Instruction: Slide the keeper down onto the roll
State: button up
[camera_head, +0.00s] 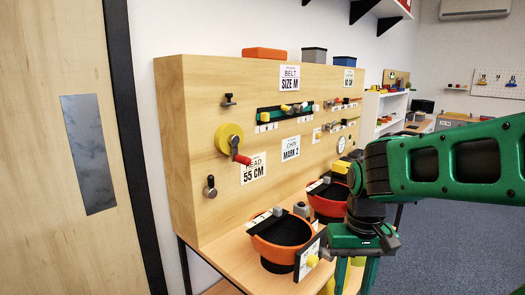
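I cannot pick out for certain which part is the keeper or the roll. My gripper (355,275) is at the bottom, right of the front orange helmet-like bowl (282,242). Its two green fingers point down and look apart, but the tips are cut off by the frame edge, so I cannot tell what is between them. A white plate (308,261) with a yellow knob (312,261) stands between the bowl and my gripper. A second red-orange bowl (326,203) is behind, partly hidden by my arm. Each has a dark inside and a grey block at its rim.
An upright wooden board (215,80) carries a yellow disc with a red handle (229,139), a dark green belt strip (285,112), grey knobs (210,187) and labels. Several bins stand on top. My arm covers the right side. Grey floor (450,240) is open at right.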

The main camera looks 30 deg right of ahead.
aim_at(229, 96)
jog(key=k, duration=1.1)
jog(key=z, duration=0.6)
jog(key=i, duration=1.85)
jog(key=u, duration=0.7)
